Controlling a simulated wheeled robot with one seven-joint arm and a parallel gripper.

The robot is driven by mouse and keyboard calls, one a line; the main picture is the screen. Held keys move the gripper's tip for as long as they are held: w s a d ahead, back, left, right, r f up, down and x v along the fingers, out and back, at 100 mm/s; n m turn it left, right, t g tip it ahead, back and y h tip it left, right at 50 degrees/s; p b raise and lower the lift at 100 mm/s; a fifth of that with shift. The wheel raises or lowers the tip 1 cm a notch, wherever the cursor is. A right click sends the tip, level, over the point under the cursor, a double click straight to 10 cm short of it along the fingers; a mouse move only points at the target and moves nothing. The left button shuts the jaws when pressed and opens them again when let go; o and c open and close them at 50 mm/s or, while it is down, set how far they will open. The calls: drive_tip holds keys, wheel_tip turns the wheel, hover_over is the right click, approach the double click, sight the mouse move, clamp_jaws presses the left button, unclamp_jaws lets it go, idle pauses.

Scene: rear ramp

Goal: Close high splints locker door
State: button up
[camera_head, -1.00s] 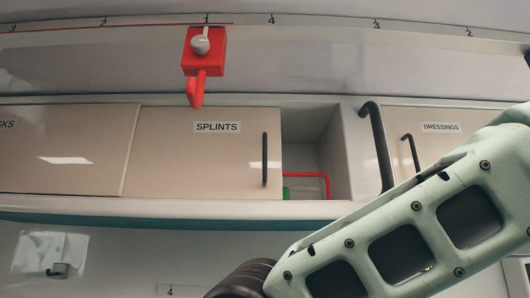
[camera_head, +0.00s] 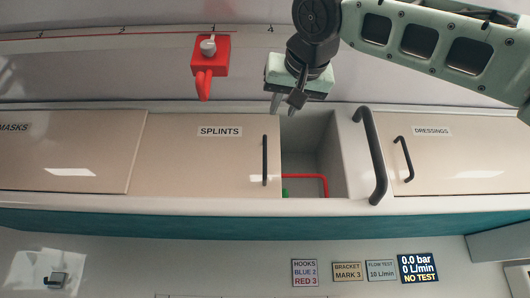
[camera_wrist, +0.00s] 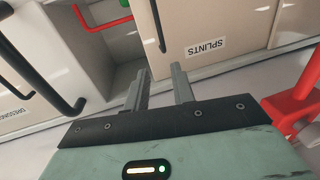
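The splints locker door (camera_head: 205,160) is a beige sliding panel labelled SPLINTS with a black vertical handle (camera_head: 265,160) near its right edge. It stands partly open, leaving a gap (camera_head: 318,150) at its right, with a red item (camera_head: 315,177) and a bit of green inside. My gripper (camera_head: 283,105) is above the gap's upper left corner, pointing down, its fingers apart and empty. In the wrist view the door (camera_wrist: 205,30) appears upside down beyond the fingers (camera_wrist: 162,85), with the handle (camera_wrist: 158,25) just past them. The fingers appear apart from the handle.
A black grab bar (camera_head: 372,155) stands right of the gap, before the dressings door (camera_head: 440,155). A red hook block (camera_head: 208,60) hangs above the splints door. The masks door (camera_head: 65,150) is at the left. Small signs (camera_head: 345,271) sit on the wall below.

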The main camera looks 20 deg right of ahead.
sight(265, 146)
drive_tip(key=w+p, duration=0.2)
drive_tip(key=w, duration=0.3)
drive_tip(key=w+d+p, duration=0.1)
drive_tip(key=w+p, duration=0.2)
drive_tip(key=w, duration=0.2)
drive_tip(key=w+p, duration=0.2)
drive_tip(key=w, duration=0.4)
drive_tip(key=shift+d+r+p, duration=0.1)
drive_tip(key=shift+d+p, duration=0.2)
drive_tip(key=shift+p, duration=0.1)
drive_tip(key=shift+w+d, duration=0.1)
drive_tip(key=shift+w, duration=0.55)
drive_tip(key=shift+f, duration=0.2)
clamp_jaws()
